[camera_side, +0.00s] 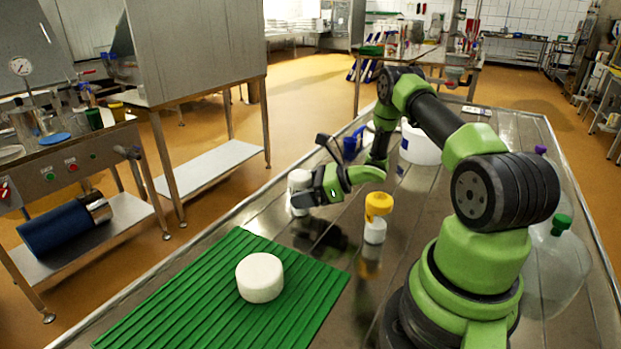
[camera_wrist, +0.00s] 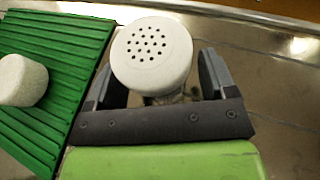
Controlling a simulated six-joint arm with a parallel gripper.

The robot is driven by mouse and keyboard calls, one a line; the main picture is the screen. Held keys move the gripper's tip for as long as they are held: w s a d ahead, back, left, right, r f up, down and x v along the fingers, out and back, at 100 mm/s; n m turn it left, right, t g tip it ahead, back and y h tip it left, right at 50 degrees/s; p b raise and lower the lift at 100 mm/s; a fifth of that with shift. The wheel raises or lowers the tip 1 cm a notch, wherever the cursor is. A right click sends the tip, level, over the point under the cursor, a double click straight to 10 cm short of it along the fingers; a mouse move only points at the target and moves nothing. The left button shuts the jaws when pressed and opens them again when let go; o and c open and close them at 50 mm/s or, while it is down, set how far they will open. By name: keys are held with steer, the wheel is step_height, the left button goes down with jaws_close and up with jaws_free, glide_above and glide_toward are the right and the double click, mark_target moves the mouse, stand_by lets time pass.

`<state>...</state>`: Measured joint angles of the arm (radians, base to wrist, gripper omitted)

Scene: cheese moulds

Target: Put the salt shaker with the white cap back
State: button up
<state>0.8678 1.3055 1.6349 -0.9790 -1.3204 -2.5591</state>
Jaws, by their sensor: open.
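The salt shaker with the white cap (camera_side: 298,182) stands upright on the metal table, past the far edge of the green mat. In the wrist view its pierced white cap (camera_wrist: 152,52) shows from above and hides most of its body. My gripper (camera_side: 308,196) is low beside it, with fingers open. In the wrist view my gripper (camera_wrist: 158,75) has one finger on each side of the shaker, with a visible gap at the right finger. Whether the left finger touches it I cannot tell.
A yellow-capped shaker (camera_side: 376,217) stands to the right of my gripper. A white cheese (camera_side: 260,278) sits on the ribbed green mat (camera_side: 190,300). A blue cup (camera_side: 349,150) and a white tub (camera_side: 420,147) stand farther back. A clear jug (camera_side: 552,265) is at the right.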

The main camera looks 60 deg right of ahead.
steer(key=v, duration=0.5)
steer(key=shift+r, duration=0.35)
steer(key=w+a+r+m+g+h, duration=0.15)
steer(key=r+m+h, duration=0.25)
steer(key=r+m, duration=0.65)
steer(key=w+a+r+m+t+h, duration=0.15)
steer(key=r+m+h, duration=0.35)
steer(key=r+m, duration=0.6)
steer(key=s+a+r+m+g+y, duration=0.3)
steer(key=s+a+m+g+y, duration=0.2)
steer(key=s+a+m, duration=1.4)
steer(key=a+m, duration=0.1)
steer(key=m, duration=0.3)
steer(key=shift+s+y, duration=0.15)
steer(key=shift+y, duration=0.25)
steer(key=shift+r, duration=0.15)
